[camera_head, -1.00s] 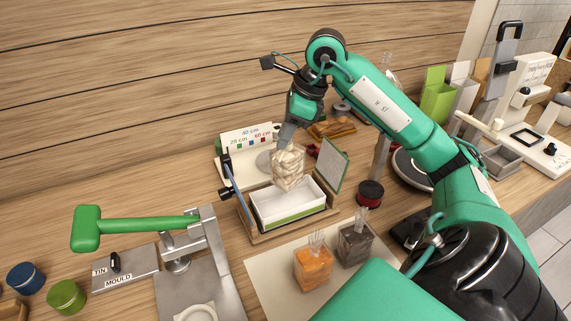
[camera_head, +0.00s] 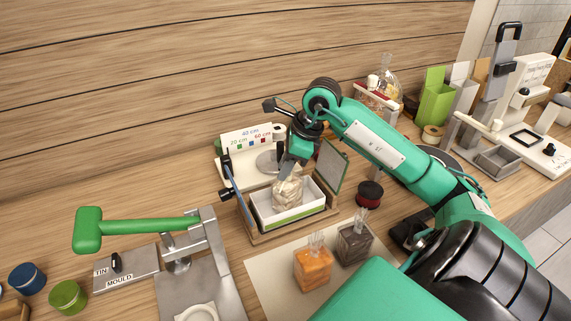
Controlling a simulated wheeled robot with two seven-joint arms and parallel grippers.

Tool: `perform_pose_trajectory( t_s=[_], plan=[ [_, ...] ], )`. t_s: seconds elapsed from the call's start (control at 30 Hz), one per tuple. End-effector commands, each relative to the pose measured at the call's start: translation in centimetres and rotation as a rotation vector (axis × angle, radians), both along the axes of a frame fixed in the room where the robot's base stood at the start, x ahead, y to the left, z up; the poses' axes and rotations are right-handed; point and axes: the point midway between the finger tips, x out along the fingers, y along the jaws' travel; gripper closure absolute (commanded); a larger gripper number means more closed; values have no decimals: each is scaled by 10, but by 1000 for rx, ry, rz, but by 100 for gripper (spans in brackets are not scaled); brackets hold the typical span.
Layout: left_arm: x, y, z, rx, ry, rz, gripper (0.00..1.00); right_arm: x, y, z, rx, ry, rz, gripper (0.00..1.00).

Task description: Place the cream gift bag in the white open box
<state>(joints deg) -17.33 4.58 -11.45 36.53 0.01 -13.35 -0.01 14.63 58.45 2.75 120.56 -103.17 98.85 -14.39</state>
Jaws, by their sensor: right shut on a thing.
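The cream gift bag (camera_head: 287,192) is in the middle of the head view, its lower part inside the white open box (camera_head: 262,213). The box sits in a wooden holder with a green stripe along its front. My right gripper (camera_head: 287,170) comes down from above and is shut on the top of the cream bag. The bag looks upright; whether its base touches the box floor cannot be told. My left gripper is not in view.
Orange (camera_head: 313,267) and dark (camera_head: 354,243) bags stand on a pale mat in front of the box. A green-headed lever press (camera_head: 88,229) stands at left. A dark red spool (camera_head: 369,194) is right of the box.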

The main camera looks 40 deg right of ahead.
Motion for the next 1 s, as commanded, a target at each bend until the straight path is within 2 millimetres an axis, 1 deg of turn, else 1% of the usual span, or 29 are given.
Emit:
perform_pose_trajectory(
  t_s=[0.27,0.3,0.37,0.4,0.67,0.77,0.8,0.87,1.0],
  plan=[
    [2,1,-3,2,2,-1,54,0,0,-3,-1,-1,0,100],
    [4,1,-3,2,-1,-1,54,0,0,-3,-1,0,0,72],
    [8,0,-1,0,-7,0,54,0,0,-2,-1,1,0,60],
    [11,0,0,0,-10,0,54,0,0,-2,-1,1,0,52],
    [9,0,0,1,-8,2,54,0,0,-2,-1,1,0,52],
    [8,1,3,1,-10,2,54,0,0,1,0,0,0,52],
    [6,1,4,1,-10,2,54,0,0,3,0,0,0,52],
    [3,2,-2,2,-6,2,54,-2,-4,9,-3,-2,-2,52],
    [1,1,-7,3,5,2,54,-10,-12,35,-5,-3,-1,52]
  ],
)
